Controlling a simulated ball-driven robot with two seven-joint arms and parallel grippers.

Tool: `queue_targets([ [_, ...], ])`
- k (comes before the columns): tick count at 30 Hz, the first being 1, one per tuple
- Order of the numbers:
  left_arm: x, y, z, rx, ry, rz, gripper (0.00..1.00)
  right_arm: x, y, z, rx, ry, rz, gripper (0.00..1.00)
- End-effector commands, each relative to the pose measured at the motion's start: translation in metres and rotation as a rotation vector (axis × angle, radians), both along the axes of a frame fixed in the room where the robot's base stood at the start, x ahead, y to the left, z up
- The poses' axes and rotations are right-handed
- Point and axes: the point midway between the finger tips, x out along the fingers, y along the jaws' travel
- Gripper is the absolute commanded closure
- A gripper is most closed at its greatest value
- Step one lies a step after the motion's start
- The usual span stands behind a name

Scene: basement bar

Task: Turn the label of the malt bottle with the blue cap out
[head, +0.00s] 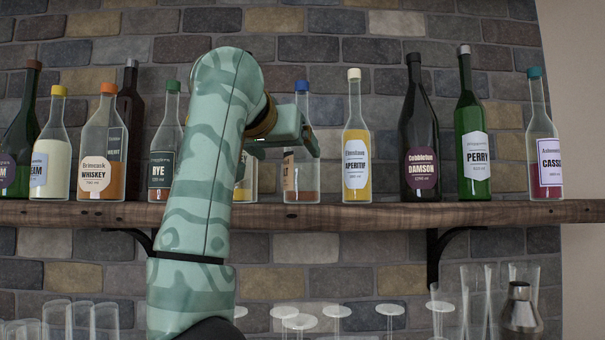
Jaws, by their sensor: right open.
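The malt bottle (305,165) with the blue cap stands upright on the wooden shelf, a little right of my right arm in the head view. It is clear glass with a low reddish-brown fill. Its tan label shows only at the left side of the bottle, turned away, with "LT" readable at its edge. My right gripper (306,136) is open, at the height of the bottle's shoulder and overlapping its left side in the picture. I cannot tell whether it touches the glass. My left gripper is not in view.
The wooden shelf (400,214) holds several bottles. My arm partly hides a yellow-filled bottle (249,180) left of the malt. The aperitif bottle (356,145) stands to the right, with a gap between. The whiskey bottle (103,150) is farther left. Glasses (82,318) and a shaker (520,310) stand below.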

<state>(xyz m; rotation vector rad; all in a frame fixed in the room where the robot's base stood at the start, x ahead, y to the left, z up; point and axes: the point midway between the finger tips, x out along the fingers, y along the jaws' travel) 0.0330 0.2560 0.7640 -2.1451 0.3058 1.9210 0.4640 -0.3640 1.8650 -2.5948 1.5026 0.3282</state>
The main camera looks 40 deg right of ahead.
Motion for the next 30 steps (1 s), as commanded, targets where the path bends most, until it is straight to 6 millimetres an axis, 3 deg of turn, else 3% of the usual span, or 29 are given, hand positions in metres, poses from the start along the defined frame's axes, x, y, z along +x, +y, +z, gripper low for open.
queue_targets([
  [9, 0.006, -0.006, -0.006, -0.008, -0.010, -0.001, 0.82, 0.022, -0.040, -0.012, 0.000, 0.002, -0.003, 0.15],
  [18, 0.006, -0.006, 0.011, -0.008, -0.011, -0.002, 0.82, 0.042, -0.073, -0.019, 0.000, 0.002, -0.002, 0.15],
  [30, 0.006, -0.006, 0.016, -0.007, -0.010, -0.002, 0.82, 0.052, -0.090, -0.026, 0.000, -0.001, 0.000, 0.15],
])
